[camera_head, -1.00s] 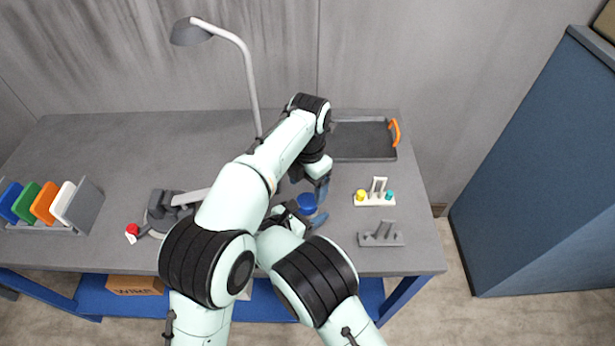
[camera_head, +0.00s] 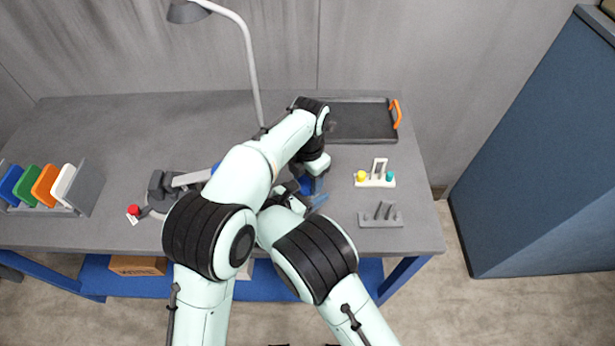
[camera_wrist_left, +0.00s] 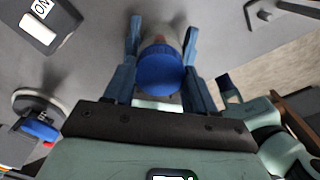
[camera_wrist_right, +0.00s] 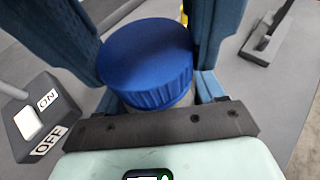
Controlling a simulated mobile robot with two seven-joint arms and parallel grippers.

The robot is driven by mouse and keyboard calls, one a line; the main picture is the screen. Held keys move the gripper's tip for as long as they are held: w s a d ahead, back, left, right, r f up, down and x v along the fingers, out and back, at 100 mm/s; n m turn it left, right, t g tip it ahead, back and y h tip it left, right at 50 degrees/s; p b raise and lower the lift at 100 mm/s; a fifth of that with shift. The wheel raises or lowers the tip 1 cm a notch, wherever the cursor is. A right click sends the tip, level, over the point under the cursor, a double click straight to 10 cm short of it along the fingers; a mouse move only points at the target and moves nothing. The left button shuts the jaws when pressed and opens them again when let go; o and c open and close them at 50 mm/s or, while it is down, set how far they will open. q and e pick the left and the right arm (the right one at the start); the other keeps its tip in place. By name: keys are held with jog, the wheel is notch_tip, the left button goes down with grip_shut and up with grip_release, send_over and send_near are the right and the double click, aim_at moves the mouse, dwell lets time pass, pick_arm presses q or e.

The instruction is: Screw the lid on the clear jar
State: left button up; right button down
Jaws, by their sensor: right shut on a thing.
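The blue ribbed lid (camera_wrist_right: 147,58) sits on top of the jar, whose grey-looking body (camera_wrist_right: 125,106) shows just below it in the right wrist view. In the left wrist view the lid (camera_wrist_left: 165,70) is between the blue fingers of my left gripper (camera_wrist_left: 160,75), close to both; contact is not clear. I take the left gripper as open around it. My right gripper (camera_head: 302,205) is shut on the jar low down. In the head view the lid (camera_head: 307,184) shows between my two grippers, and the arms hide most of the jar. I cannot tell how tightly the lid sits.
A dark tray (camera_head: 350,138) with an orange handle lies behind. A small white stand (camera_head: 375,180) and a grey pronged holder (camera_head: 381,219) stand to the right. An ON/OFF switch (camera_wrist_right: 40,118) is close by. A lamp (camera_head: 245,45) and coloured-panel rack (camera_head: 75,205) are left.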

pick_arm(q)
jog(key=shift+m, duration=1.6)
jog(key=o, duration=1.2)
jog(key=shift+c, duration=0.2)
jog(key=shift+r, duration=2.25)
jog(key=shift+c, duration=0.4)
